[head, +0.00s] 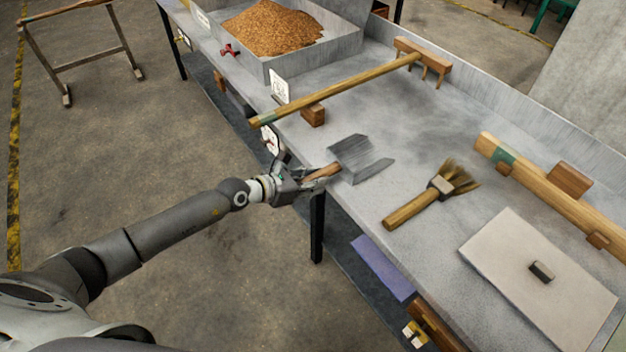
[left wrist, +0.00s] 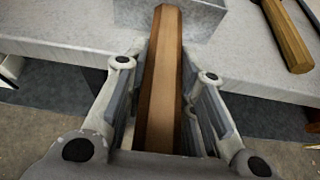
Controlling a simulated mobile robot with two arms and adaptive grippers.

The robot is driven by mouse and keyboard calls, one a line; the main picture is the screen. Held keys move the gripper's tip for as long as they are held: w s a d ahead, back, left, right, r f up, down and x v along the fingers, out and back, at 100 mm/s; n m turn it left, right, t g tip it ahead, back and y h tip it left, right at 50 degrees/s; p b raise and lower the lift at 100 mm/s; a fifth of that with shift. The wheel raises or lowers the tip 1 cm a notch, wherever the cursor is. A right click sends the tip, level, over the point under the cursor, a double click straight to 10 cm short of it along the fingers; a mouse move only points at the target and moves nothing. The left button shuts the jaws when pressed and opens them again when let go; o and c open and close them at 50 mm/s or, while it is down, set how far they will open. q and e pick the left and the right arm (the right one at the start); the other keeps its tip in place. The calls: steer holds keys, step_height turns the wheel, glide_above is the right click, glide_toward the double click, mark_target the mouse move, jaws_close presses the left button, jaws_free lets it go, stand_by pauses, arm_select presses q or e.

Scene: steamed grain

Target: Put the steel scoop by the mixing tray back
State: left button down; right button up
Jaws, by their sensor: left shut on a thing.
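The steel scoop (head: 357,158) has a grey metal pan and a wooden handle. My left gripper (head: 306,178) is shut on the handle at the front edge of the bench. In the left wrist view the handle of the scoop (left wrist: 163,80) runs between the two fingers of my left gripper (left wrist: 164,95), with the pan partly seen beyond it. The pan is over the bench top; I cannot tell whether it touches. The mixing tray (head: 342,30), grey with walls, stands at the far end and holds brown grain. My right gripper is not in view.
A wooden rake (head: 340,88) lies beyond the scoop, its handle near a wooden block (head: 313,114). A brush (head: 432,196) lies right of the scoop. A pale board (head: 535,290) and a thick wooden pole (head: 550,190) lie further right. Bare bench shows between scoop and brush.

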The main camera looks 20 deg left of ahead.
arm_select(q)
steer(key=c, duration=1.1)
jaws_free()
steer(key=shift+s+a+r, duration=0.15)
steer(key=shift+s+a, duration=0.15)
steer(key=shift+s, duration=0.1)
steer(key=v, duration=1.1)
steer(key=shift+r, duration=0.1)
